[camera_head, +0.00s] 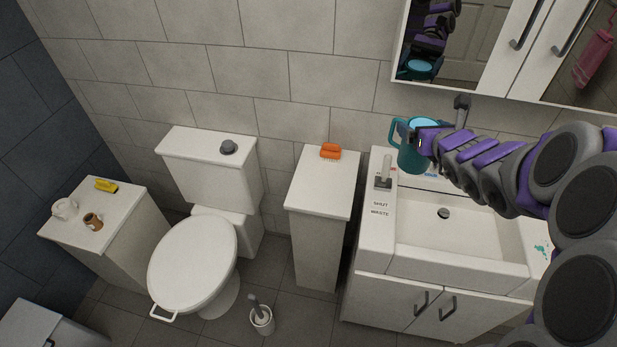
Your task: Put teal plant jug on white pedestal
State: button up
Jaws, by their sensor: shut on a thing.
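The teal plant jug (411,154) is held upright above the back left of the sink, its handle pointing left. My gripper (428,142) is shut on its right side; the fingertips are partly hidden by my arm. A white pedestal (325,181) stands between the toilet and the sink, left of the jug. An orange object (330,151) lies at the back of its top, and the front of the top is bare. Another white pedestal (127,211) stands left of the toilet, with a yellow object (106,186), a brown cup (93,221) and a white cup (64,208) on it.
The sink (455,232) has a tap at its back left. A mirrored cabinet (520,45) hangs above it and reflects the jug. The toilet (195,260) stands between the pedestals, and a toilet brush (261,318) stands on the floor in front.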

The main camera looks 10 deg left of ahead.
aim_at(314, 193)
jog(key=j+u, duration=0.45)
jog(key=u, duration=0.2)
jog(key=i+j+u, duration=0.1)
jog(key=u, duration=0.25)
jog(key=i+j, duration=0.1)
jog(key=j, duration=0.2)
jog(key=i+j, duration=0.1)
jog(key=j, duration=0.25)
